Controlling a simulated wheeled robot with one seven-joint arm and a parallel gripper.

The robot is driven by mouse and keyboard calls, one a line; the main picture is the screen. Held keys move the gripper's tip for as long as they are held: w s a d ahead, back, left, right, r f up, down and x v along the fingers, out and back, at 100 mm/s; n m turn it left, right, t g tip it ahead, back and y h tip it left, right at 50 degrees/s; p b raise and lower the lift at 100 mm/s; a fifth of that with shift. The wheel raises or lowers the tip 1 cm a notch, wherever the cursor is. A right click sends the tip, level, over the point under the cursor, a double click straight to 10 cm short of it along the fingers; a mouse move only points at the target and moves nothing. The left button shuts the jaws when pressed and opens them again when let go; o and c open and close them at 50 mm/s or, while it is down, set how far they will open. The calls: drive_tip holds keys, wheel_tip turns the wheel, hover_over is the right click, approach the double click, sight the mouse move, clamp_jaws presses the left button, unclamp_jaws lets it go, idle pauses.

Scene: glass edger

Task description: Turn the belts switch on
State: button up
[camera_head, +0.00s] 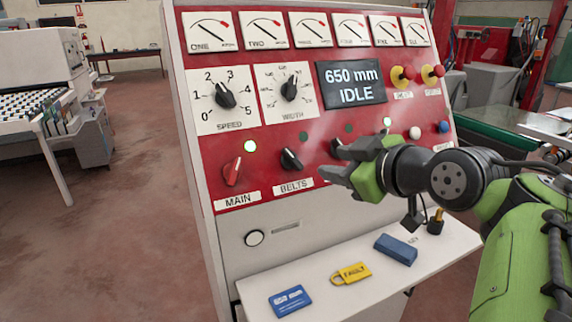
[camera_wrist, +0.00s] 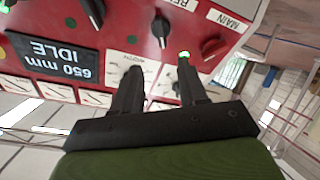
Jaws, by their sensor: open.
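The belts switch (camera_head: 291,158) is a black rotary knob above the BELTS label (camera_head: 293,187) on the red panel. Its bar slants from upper left to lower right. The lamp above it (camera_head: 303,135) is dark green, unlit. My gripper (camera_head: 332,163) is open and empty in front of the panel, just right of the belts switch in the head view, partly hiding the neighbouring switch and label. In the upside-down wrist view, the belts switch (camera_wrist: 160,28) shows beyond the gap between my open fingers (camera_wrist: 160,68). I see no contact with it.
The red MAIN switch (camera_head: 232,171) sits left of the belts switch, with its green lamp (camera_head: 250,146) lit. The display (camera_head: 351,83) reads 650 mm IDLE. Below, a shelf (camera_head: 325,296) holds a blue card, a yellow FAULT padlock (camera_head: 351,274) and a blue block (camera_head: 396,249).

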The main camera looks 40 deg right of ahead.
sight(294, 159)
drive_tip(key=x, duration=1.4)
drive_tip(key=shift+w+a+f, duration=0.1)
clamp_jaws()
